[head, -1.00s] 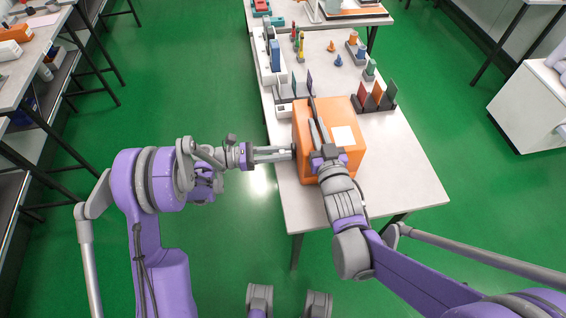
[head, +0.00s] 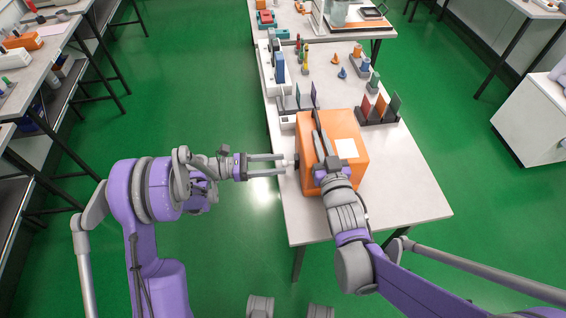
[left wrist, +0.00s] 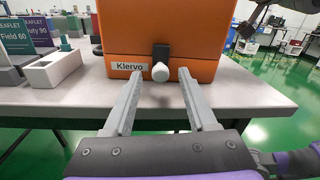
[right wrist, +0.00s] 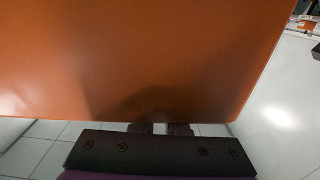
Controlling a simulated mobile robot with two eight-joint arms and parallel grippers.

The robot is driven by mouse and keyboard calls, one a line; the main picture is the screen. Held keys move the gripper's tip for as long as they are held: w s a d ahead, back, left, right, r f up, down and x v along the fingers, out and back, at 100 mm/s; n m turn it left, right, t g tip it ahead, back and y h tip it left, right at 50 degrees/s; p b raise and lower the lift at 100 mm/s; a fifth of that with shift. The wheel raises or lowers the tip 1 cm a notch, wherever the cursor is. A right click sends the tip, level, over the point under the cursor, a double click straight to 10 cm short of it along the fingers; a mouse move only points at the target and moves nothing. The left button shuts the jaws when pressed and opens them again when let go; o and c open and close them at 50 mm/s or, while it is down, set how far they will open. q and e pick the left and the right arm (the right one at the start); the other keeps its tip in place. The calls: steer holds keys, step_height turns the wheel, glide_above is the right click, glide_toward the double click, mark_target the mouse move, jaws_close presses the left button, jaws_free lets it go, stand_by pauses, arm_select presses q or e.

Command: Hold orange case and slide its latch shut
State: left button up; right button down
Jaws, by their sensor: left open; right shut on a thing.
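The orange case (head: 312,178) stands at the near left part of the table, with a white label on its top. My right gripper (head: 318,122) is shut on the case from above; in the right wrist view the orange surface (right wrist: 140,60) fills most of the picture. In the left wrist view the case front (left wrist: 200,70) bears a "Klervo" label and a latch with a black block and white knob (left wrist: 160,72). My left gripper (left wrist: 158,75) is open, its two fingers on either side of the knob and apart from it. In the head view, the left gripper (head: 284,165) points at the case's left side.
A white open box (left wrist: 52,70) and leaflet holders stand left of the case in the left wrist view. A rack of coloured cards (head: 378,110) stands behind the case in the head view. The table's right front part (head: 405,195) is clear.

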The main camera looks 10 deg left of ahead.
arm_select(q)
steer(key=v, duration=0.9)
steer(key=shift+a, duration=0.2)
arm_select(e)
steer(key=c, duration=0.8)
jaws_free()
steer(key=shift+c, duration=0.2)
steer(key=v, duration=1.2)
arm_select(q)
steer(key=shift+r, duration=0.1)
